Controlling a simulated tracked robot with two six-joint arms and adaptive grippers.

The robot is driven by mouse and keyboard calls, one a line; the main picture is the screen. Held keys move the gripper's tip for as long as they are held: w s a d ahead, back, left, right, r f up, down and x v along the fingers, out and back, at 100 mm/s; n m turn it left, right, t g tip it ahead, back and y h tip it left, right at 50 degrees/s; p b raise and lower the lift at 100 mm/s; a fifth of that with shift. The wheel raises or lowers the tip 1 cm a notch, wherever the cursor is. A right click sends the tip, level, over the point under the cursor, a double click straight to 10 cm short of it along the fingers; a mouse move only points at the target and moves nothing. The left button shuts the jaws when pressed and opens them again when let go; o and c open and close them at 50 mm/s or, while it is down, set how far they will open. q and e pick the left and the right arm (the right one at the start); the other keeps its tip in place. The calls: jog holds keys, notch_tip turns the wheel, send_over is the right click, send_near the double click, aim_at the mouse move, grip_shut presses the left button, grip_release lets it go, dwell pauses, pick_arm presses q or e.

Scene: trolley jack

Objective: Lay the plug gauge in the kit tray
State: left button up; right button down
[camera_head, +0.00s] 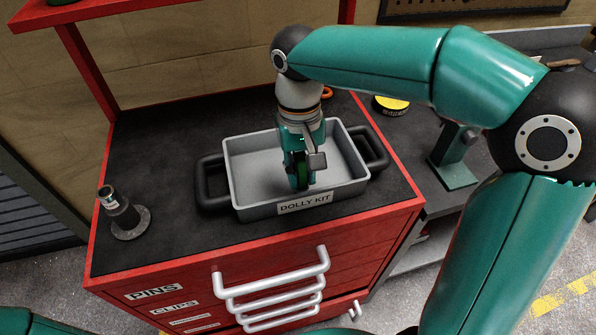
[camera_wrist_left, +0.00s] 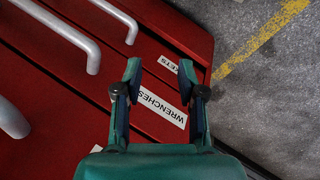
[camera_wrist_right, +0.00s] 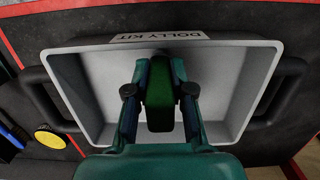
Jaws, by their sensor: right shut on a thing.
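The kit tray (camera_head: 240,180) is a grey, rectangular open tray with black side handles and a "DOLLY KIT" label, standing on the dark top of a red cabinet. It also shows in the right wrist view (camera_wrist_right: 90,95). My right gripper (camera_head: 302,180) points down inside the tray. It is shut on a dark green piece (camera_wrist_right: 160,95), which looks like the plug gauge; the fingers hide much of it. I cannot tell whether it touches the tray floor. My left gripper (camera_wrist_left: 160,75) is open and empty over the cabinet's drawer fronts.
A black flanged stand (camera_head: 130,219) with a labelled upright cylinder stands at the left of the cabinet top. A yellow-topped round thing (camera_head: 391,104) and a green post (camera_head: 456,160) stand on the bench at right. Drawer handles (camera_head: 270,275) stick out in front.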

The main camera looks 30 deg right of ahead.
jog(key=c, duration=1)
grip_release()
jog(key=shift+f, duration=0.1)
jog(key=r, duration=0.4)
jog(key=w+r+p, duration=0.1)
jog(key=r, duration=0.7)
jog(key=shift+w+d+r+p, duration=0.1)
jog(key=shift+w+d+p, duration=0.05)
jog(key=shift+p, duration=0.15)
